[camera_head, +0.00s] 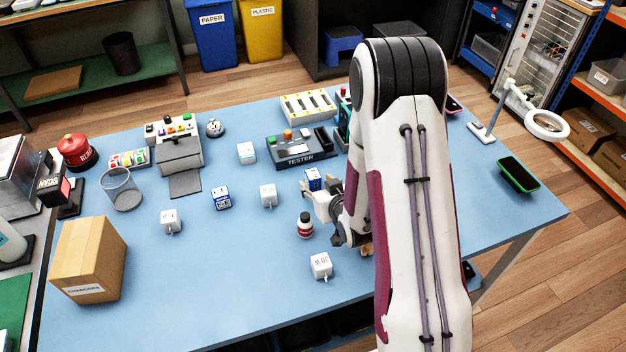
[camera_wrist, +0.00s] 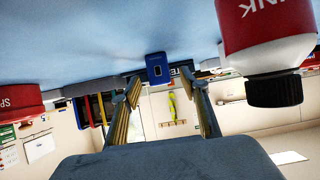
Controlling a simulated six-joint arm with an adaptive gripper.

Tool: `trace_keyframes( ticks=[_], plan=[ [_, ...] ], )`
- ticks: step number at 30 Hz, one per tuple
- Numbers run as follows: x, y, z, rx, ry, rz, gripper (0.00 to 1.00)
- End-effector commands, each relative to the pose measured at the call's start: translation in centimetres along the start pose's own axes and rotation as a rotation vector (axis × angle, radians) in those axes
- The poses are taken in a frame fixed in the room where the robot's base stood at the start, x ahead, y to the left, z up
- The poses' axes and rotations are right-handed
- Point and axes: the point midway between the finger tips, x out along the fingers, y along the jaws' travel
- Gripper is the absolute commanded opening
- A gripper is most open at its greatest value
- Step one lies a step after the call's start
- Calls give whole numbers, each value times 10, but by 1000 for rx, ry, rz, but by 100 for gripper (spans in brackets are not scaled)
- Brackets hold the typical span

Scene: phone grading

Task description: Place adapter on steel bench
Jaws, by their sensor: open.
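Several small white plug adapters stand apart on the blue tabletop (camera_head: 240,255): a left one (camera_head: 170,221), a middle one (camera_head: 268,195) and a front one (camera_head: 320,267). I cannot tell which the task means. My gripper (camera_head: 318,203) is low over the table, right of the middle adapter and behind the front one; my arm partly hides it. In the wrist view my gripper (camera_wrist: 163,88) has its fingers spread with nothing between them. A blue box (camera_head: 313,179) lies beyond the fingertips. A grey bench surface (camera_head: 38,240), possibly the steel bench, is at the far left.
A red-and-white ink bottle (camera_head: 305,224) stands close beside my gripper; it looms large in the wrist view (camera_wrist: 262,35). Another blue box (camera_head: 221,197), a wire cup (camera_head: 121,190), a cardboard box (camera_head: 88,260) and a tester (camera_head: 300,148) stand around. The front-middle tabletop is clear.

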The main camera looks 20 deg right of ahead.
Motion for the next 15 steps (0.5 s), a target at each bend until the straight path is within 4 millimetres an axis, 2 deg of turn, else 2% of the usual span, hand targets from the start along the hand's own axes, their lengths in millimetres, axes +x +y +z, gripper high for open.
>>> trace_keyframes(
  ticks=[15],
  plan=[
    [44, 0, 0, 0, -1, 0, 44]
  ],
)
